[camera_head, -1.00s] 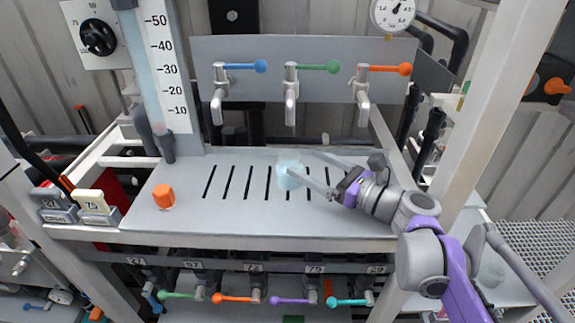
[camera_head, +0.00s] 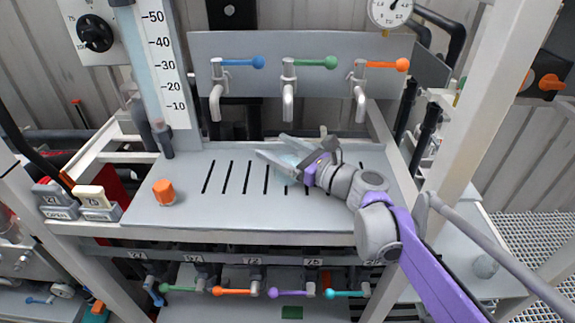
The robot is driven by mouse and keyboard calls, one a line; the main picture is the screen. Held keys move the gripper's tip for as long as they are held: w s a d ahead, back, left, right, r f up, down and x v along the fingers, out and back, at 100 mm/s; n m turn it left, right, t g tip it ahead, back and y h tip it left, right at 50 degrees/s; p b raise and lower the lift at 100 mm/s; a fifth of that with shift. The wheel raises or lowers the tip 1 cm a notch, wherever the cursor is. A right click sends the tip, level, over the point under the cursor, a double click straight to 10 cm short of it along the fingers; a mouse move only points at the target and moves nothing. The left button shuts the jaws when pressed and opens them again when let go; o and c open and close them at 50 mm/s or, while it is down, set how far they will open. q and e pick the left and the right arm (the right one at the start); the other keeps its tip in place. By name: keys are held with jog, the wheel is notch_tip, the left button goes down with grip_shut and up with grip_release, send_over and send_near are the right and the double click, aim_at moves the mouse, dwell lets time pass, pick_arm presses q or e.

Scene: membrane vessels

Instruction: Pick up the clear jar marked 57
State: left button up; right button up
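A pale blue, clear jar (camera_head: 291,160) is on the grey slotted deck, partly hidden by my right gripper; no mark on it can be read. My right gripper (camera_head: 270,146) reaches in from the right, low over the deck. Its two fingers are spread and point left, with the pale jar appearing between them; contact cannot be made out. My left gripper is not in view.
An orange cap-like piece (camera_head: 164,191) stands at the deck's left. Three taps with blue, green and orange handles (camera_head: 316,62) hang above the back. A white post (camera_head: 492,110) stands at the right. The deck's front left is clear.

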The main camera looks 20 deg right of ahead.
grip_shut()
jog(key=shift+w+r, duration=0.1)
dwell(0.3)
